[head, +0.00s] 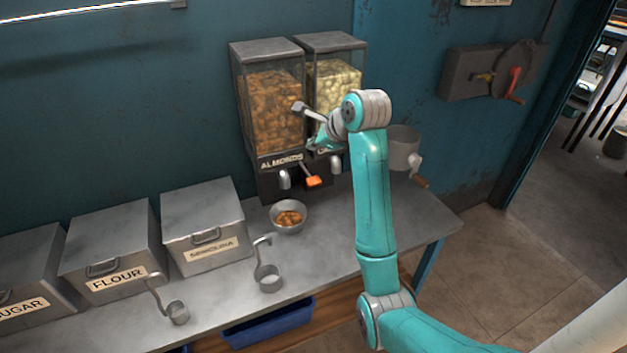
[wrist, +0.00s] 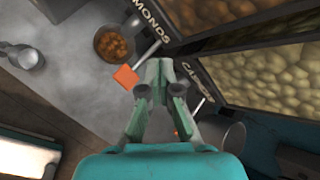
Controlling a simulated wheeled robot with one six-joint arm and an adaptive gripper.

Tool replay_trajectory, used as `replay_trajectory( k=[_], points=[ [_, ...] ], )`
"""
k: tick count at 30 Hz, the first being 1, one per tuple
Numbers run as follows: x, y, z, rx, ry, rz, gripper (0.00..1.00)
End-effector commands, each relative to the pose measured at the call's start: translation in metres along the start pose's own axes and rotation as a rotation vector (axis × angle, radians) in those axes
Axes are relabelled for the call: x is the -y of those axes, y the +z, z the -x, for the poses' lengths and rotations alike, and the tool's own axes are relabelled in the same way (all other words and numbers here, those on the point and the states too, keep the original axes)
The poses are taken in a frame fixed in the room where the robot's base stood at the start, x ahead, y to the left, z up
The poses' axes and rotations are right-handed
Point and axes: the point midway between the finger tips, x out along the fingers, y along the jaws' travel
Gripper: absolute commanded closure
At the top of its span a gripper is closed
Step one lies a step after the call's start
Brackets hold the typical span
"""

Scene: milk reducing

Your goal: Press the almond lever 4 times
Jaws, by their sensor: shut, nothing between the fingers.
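The almond dispenser (head: 272,115) stands against the wall, with an "ALMONDS" label low on its front. Its lever has an orange tip (head: 313,182) that sticks out below the label; the lever tip also shows in the wrist view (wrist: 126,76). My gripper (head: 318,142) is shut and empty, above the lever in the head view. In the wrist view my gripper (wrist: 161,66) points down between the two dispensers, just right of the orange tip and apart from it. A metal bowl (head: 289,229) holding some almonds stands on the counter near the almond spout.
A second dispenser (head: 335,80) with pale nuts stands right beside the almond one, partly behind my arm. A grey pot-like fixture (head: 403,150) is further right. Metal bins (head: 203,222) and scoops (head: 268,280) stand on the counter (head: 240,312) to the left.

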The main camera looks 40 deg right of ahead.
Motion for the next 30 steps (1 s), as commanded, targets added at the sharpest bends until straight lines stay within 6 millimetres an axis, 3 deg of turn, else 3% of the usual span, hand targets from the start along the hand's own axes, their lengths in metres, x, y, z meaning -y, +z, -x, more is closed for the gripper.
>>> replay_trajectory(
  k=[14, 30],
  points=[
    [-0.002, -0.002, -0.002, -0.001, 0.003, -0.001, 1.0],
    [-0.034, -0.034, -0.046, -0.001, 0.004, -0.001, 1.0]
  ],
)
